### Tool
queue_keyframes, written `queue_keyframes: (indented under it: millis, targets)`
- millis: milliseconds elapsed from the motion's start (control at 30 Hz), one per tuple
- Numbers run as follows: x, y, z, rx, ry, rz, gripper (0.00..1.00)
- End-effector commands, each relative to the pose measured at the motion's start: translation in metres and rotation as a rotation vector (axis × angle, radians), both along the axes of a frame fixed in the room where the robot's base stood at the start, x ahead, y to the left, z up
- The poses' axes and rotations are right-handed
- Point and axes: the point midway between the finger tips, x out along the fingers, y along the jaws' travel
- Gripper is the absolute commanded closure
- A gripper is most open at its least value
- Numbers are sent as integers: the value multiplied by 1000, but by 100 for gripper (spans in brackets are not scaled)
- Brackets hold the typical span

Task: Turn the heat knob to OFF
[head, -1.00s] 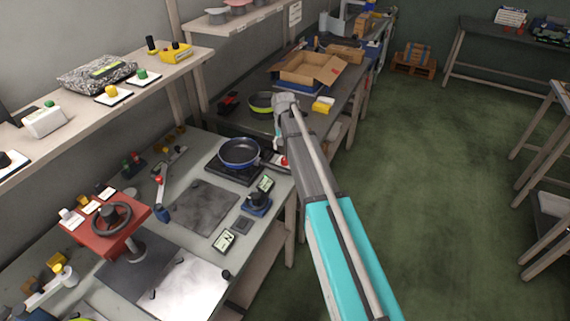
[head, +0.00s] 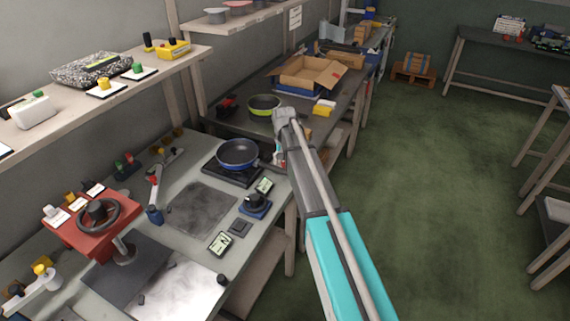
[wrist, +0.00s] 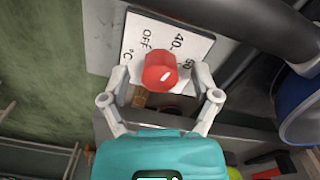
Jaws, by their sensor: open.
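The red heat knob (wrist: 160,72) shows in the wrist view, with a short white mark on its face. I cannot tell surely which label the mark points to. Behind it is a white dial plate (wrist: 140,38) reading OFF, 40, 90 and °C. My gripper (wrist: 163,82) is open, with one finger on each side of the knob; contact is unclear. In the head view my arm hides the knob. A blue-sided pan (head: 237,153) sits on a black burner (head: 232,175) left of my arm, and its blue side also shows in the wrist view (wrist: 300,103).
A green pan (head: 264,103) and an open cardboard box (head: 305,73) are on the bench beyond. A blue-based black knob (head: 255,203) and a red handwheel stand (head: 80,232) are on the near bench. The green floor (head: 430,170) at right is clear.

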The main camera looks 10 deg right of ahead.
Motion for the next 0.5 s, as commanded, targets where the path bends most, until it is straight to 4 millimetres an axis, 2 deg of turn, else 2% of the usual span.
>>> queue_keyframes:
  millis: [333,367,500]
  targets:
    - [0,0,-1,0,0,0,21]
    - [0,0,-1,0,0,0,24]
    - [0,0,-1,0,0,0,50]
